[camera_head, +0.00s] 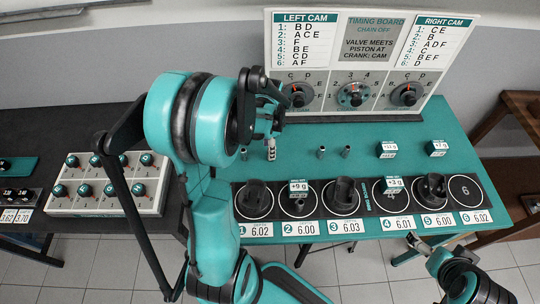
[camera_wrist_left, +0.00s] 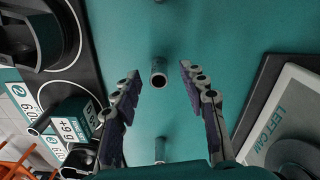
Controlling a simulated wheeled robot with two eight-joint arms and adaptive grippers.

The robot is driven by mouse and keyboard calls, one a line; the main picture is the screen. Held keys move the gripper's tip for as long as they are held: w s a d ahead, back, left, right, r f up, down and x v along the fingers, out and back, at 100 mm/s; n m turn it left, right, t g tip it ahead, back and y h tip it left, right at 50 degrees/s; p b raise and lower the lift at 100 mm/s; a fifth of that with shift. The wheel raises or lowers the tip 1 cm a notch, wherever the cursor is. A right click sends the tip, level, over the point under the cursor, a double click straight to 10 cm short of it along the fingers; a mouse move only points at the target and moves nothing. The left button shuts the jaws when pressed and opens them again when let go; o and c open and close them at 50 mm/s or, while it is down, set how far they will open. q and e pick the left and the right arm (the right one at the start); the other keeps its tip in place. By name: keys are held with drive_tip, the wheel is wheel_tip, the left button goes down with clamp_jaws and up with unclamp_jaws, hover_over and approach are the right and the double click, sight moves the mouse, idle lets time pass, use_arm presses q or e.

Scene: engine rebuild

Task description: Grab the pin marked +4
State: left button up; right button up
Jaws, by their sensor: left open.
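My left gripper (camera_head: 271,146) is open above the back of the teal bench. In the left wrist view, a small grey hollow pin (camera_wrist_left: 158,77) stands between the spread fingers (camera_wrist_left: 160,70), apart from both. A second pin (camera_wrist_left: 159,149) stands nearer the wrist. In the head view, two short grey pins (camera_head: 320,152) (camera_head: 345,151) stand right of the gripper. I cannot read a +4 mark on any pin. My right gripper (camera_head: 414,241) is low at the right, in front of the bench; its jaw opening is unclear.
A black piston tray (camera_head: 318,203) with numbered places lies along the front. White-and-teal tagged blocks (camera_head: 387,149) (camera_head: 437,148) stand at the back right. The timing board (camera_head: 355,60) rises behind. A tray of teal-topped parts (camera_head: 90,205) is at the left.

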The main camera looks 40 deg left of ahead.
use_arm(q)
wheel_tip(320, 180, down, 3)
drive_tip(key=shift+d+f+b, duration=0.1)
drive_tip(key=shift+b, duration=0.3)
clamp_jaws()
drive_tip(key=shift+r, duration=0.2)
